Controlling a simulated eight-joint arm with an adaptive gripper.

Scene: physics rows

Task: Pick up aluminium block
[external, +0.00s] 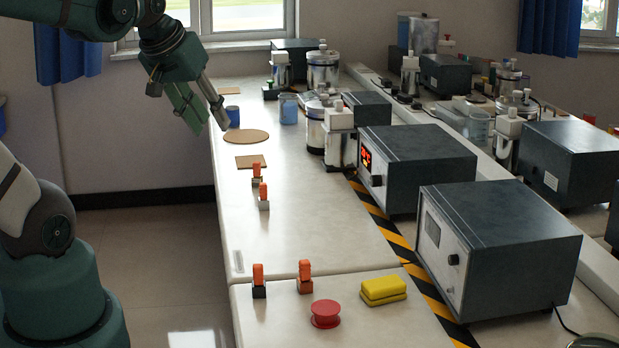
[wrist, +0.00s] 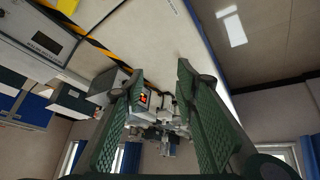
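Several small blocks with orange tops stand upright on the white bench in the external view. The one with a light grey base (external: 264,204) may be the aluminium block, but I cannot be sure. Close behind it stands another block (external: 256,181). Nearer the camera are a dark-based block (external: 259,291) and a brownish-based block (external: 305,286). My gripper (external: 210,127) is open and empty, raised high near the bench's left edge, apart from all the blocks. Its two green fingers are spread in the wrist view (wrist: 159,72), with no block between them.
A red spool (external: 325,314) and a yellow block (external: 383,291) lie at the front. Dark instrument boxes (external: 418,160) and metal calorimeters (external: 323,70) line the right side beside a striped strip. Cork mats (external: 246,136) and blue beakers (external: 289,109) lie farther back.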

